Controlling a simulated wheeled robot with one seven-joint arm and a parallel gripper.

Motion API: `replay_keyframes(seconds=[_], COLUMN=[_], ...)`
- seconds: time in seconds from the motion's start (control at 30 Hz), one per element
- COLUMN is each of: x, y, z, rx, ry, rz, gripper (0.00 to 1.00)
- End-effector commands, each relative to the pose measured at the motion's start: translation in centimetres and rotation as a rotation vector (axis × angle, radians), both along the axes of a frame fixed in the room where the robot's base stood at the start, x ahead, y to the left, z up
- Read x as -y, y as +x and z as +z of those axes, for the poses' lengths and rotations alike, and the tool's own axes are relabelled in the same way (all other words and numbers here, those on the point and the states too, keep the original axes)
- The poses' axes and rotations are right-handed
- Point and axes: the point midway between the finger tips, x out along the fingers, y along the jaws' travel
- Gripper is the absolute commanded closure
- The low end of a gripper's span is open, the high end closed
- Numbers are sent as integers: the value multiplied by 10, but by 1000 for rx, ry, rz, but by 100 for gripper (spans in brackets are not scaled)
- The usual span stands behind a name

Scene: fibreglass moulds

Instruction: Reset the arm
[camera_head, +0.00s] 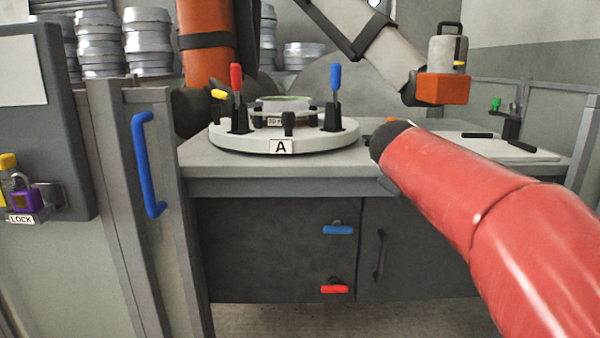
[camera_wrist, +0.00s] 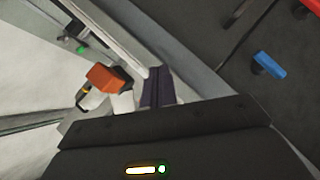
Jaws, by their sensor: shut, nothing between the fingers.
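My own red arm (camera_head: 480,205) reaches in from the lower right in the head view, its dark end in front of the worktable's front edge. My gripper (camera_wrist: 157,86) shows in the wrist view as narrow dark purple fingers, shut and empty, clear of the surfaces around it. In the head view its fingers cannot be made out. Another arm, with an orange column (camera_head: 207,45) and a pale link (camera_head: 390,50), stands behind the table. Its orange tool block (camera_head: 443,88) hangs over the table's right side; the wrist view also shows this block (camera_wrist: 108,77).
A round turntable marked A (camera_head: 225,138) with red, blue and yellow clamp handles stands on the table. Below are dark cabinet doors with blue (camera_head: 338,230) and red (camera_head: 334,289) handles. A blue-handled gate (camera_head: 148,165) and a lock panel (camera_head: 40,120) stand left.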

Motion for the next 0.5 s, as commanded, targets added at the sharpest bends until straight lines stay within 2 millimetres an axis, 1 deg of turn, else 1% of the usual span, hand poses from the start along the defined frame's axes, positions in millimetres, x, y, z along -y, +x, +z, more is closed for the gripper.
replay_keyframes(seconds=[0.03,0.07,0.1,0.17,0.2,0.27,0.3,0.4,0.5], x=[1,-1,-5,-15,-23,-35,-44,-63,-77], y=[-36,-56,-82,-121,-147,-184,-206,-251,-281], z=[-4,-12,-24,-42,-55,-75,-87,-115,-136], rx=[-27,-44,-67,-104,-129,-163,-185,-230,-262], ry=[106,170,253,372,448,551,613,740,823], rz=[-23,-35,-53,-81,-101,-132,-152,-200,-236], gripper=[100,100,100,100,100,100,100,100,100])
